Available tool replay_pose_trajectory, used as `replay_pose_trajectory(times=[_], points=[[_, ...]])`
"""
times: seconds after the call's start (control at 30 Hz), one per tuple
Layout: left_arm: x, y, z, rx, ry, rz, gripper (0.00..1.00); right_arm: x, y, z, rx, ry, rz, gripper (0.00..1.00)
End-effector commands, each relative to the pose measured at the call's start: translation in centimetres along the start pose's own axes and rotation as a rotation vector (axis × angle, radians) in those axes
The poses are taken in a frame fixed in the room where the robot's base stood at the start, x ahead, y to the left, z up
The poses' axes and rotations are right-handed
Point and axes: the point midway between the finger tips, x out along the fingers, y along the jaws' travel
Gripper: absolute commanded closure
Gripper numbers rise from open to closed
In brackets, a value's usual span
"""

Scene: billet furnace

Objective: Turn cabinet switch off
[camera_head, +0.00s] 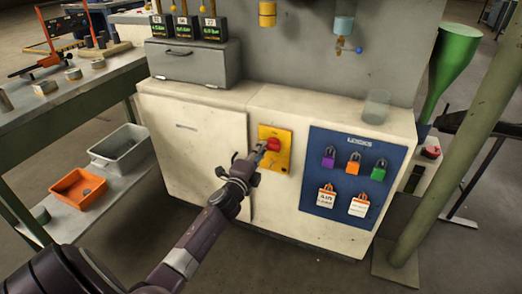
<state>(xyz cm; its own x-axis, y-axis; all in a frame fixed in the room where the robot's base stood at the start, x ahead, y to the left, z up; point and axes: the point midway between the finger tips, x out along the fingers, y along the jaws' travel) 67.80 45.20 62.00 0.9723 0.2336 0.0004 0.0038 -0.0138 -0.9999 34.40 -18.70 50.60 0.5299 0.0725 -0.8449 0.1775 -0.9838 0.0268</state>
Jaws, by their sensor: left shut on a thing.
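The cabinet (195,145) is cream-white and stands in the middle of the view. Its switch is a red knob (273,144) on a yellow plate (283,162) at the front. My left gripper (260,152) reaches in from the lower left and is shut on the red knob. The fingers cover the knob's left side, so its exact angle is hard to tell. My right gripper is not in view.
A blue board (318,205) with several coloured padlocks and tags is right of the switch. A green workbench (75,97) stands left, with an orange bin (78,188) and a grey bin (122,148) below. A green post (455,140) stands at right.

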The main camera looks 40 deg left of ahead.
Motion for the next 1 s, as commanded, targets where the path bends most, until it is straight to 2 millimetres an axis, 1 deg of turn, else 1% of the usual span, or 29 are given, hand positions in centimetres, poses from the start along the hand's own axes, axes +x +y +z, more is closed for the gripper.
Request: replay_pose_trajectory(times=[0.2,0.23,0.3,0.4,0.67,0.77,0.87,1.0], points=[[0.0,0.2,0.0,-0.004,-0.001,0.003,1.0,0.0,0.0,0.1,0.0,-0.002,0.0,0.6],[0.0,0.2,0.0,-0.004,-0.001,0.003,0.86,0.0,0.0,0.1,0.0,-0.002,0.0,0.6],[0.0,0.2,0.0,-0.003,-0.001,0.003,0.78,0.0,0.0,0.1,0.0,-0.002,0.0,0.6],[0.0,0.1,0.0,-0.002,-0.001,0.002,0.7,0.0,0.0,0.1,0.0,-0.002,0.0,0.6],[-0.1,0.1,0.0,-0.001,0.0,0.001,0.7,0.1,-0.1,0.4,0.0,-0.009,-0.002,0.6],[-0.6,0.2,0.0,0.0,0.0,0.003,0.7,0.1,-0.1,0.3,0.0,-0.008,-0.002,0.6],[-1.8,0.2,0.0,0.0,0.0,0.003,0.7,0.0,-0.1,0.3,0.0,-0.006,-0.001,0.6],[-4.4,0.2,0.0,-0.001,0.0,0.004,0.7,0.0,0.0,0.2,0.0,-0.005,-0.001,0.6]])
